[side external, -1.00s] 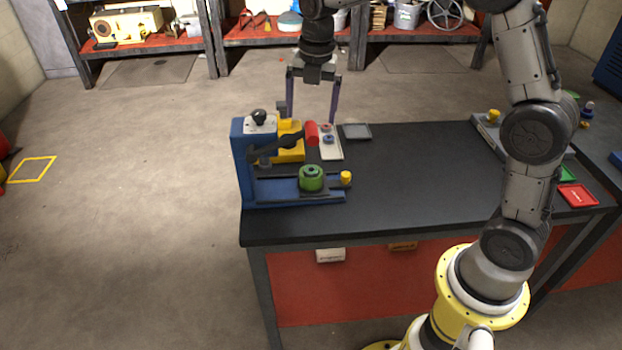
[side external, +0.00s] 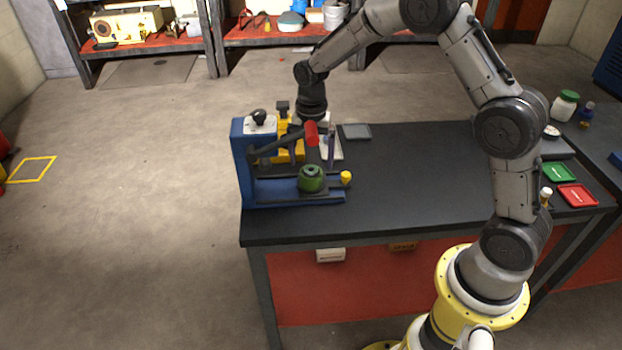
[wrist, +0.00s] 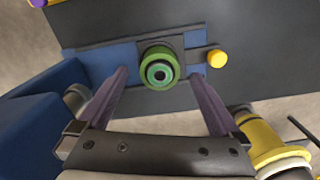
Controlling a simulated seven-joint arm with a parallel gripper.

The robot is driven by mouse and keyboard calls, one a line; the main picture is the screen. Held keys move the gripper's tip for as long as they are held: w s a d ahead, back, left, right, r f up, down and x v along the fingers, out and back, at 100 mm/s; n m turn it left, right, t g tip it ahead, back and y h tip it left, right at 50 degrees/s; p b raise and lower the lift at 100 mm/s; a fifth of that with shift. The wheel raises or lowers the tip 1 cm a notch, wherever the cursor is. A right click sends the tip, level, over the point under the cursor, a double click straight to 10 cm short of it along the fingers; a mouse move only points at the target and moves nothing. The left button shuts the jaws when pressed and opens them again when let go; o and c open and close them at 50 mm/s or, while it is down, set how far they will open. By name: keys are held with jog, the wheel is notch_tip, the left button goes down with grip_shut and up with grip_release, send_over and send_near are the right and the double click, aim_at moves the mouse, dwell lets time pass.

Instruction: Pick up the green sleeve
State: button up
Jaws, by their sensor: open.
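The green sleeve (side external: 312,179) stands on the blue base of a press-like fixture (side external: 240,165) near the table's left end. In the wrist view the green sleeve (wrist: 160,68) shows from above, as a ring with a dark centre. My gripper (wrist: 163,85) is open and empty, with its two purple fingers on either side of the sleeve in that view, apart from it. In the side view my gripper (side external: 318,150) is above and behind the sleeve, partly hidden by the fixture's red-tipped lever.
The fixture's lever with a red grip (side external: 311,133) is close to my gripper. A yellow knob (side external: 346,178) sits just right of the sleeve. A grey tray (side external: 357,131) lies behind. The table's middle is clear; green (side external: 559,172) and red (side external: 577,195) trays lie at right.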

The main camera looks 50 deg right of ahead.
aim_at(311, 168)
notch_tip(311, 168, down, 4)
jog(key=shift+f, duration=0.25)
jog(key=shift+r, duration=0.1)
grip_shut()
dwell(0.4)
